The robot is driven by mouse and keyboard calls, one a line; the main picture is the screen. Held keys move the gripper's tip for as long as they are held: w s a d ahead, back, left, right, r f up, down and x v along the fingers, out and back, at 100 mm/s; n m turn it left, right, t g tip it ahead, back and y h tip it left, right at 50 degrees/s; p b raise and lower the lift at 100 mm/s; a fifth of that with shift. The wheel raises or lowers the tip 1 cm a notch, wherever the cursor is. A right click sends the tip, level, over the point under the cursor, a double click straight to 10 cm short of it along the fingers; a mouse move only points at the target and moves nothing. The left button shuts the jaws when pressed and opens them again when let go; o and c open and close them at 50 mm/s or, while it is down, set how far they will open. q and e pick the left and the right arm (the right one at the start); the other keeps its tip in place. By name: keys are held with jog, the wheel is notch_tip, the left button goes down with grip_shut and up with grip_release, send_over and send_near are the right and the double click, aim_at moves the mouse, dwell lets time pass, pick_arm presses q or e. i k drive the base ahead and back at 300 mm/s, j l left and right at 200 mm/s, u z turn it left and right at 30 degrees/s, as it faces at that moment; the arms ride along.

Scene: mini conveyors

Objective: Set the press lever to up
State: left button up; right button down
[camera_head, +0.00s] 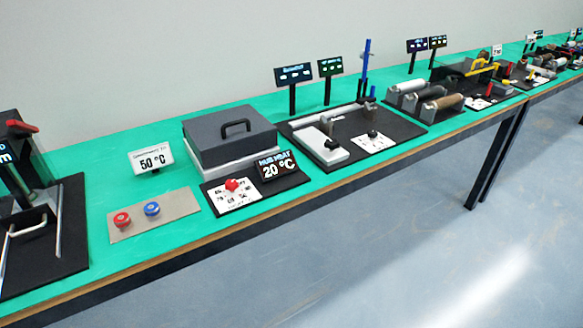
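No part is clearly marked as the press lever, and I cannot tell which station is the press. One station on a black base plate (408,129) has a tall thin blue bar (366,62) standing upright at its back right. At the left edge, a cut-off station on a black base (72,205) has a red-ended part (22,127) at its top and a bent silver bar (28,228) lower down. Neither of my grippers is in view.
A green table (100,158) runs from lower left to far right. A dark lidded box (205,150), a panel with a red button (122,219) and a blue button (152,208), and several rollers (441,103) stand on it. Grey floor (400,250) lies open in front.

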aim_at(16, 124)
jog(key=u, duration=1.1)
